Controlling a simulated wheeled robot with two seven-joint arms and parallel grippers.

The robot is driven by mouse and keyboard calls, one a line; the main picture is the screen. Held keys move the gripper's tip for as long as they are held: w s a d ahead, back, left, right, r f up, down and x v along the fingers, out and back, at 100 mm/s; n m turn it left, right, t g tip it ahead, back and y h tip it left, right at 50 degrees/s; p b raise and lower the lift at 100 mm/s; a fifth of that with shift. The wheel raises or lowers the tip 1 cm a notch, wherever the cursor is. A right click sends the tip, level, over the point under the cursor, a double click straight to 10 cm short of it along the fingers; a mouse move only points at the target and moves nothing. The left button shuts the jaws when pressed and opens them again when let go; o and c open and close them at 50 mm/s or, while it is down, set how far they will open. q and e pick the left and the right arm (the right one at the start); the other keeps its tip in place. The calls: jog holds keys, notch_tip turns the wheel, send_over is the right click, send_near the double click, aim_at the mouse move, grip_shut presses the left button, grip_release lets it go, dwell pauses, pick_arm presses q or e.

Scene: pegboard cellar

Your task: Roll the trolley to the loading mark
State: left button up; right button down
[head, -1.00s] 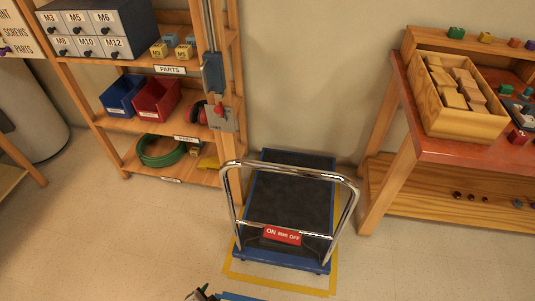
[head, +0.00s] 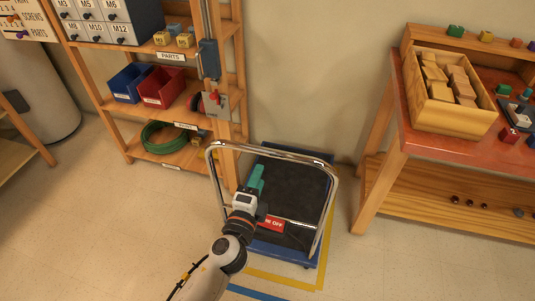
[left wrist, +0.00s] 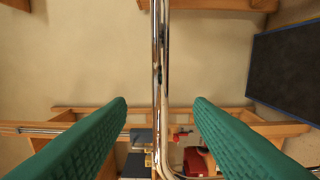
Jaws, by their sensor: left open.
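The trolley (head: 302,205) has a dark deck with blue edges, a bent chrome push handle (head: 270,151) and a red ON/OFF sign (head: 272,224) partly hidden by my arm. It stands inside a yellow tape outline (head: 285,282) on the floor, near the wall. My left gripper (head: 258,174) has green fingers and is at the handle frame. In the left wrist view its fingers are wide apart, with the chrome handle bar (left wrist: 160,70) running through the gap, touching neither finger. I cannot tell which floor tape is the loading mark. My right gripper is out of view.
A wooden shelf (head: 150,121) with bins and a green hose stands left of the trolley. A red-topped workbench (head: 445,143) stands to the right. A strip of blue tape (head: 255,292) lies at the bottom. The floor between trolley and workbench is clear.

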aim_at(268, 153)
pick_arm(q)
jog(key=b+x, duration=0.2)
jog(key=x, duration=0.8)
jog(key=shift+w+f, duration=0.1)
jog(key=shift+w, duration=0.15)
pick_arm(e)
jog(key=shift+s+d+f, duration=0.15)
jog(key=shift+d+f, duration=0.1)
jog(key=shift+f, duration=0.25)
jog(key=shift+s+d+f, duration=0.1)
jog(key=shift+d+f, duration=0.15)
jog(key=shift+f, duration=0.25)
pick_arm(q)
grip_shut()
jog(key=shift+f, duration=0.15)
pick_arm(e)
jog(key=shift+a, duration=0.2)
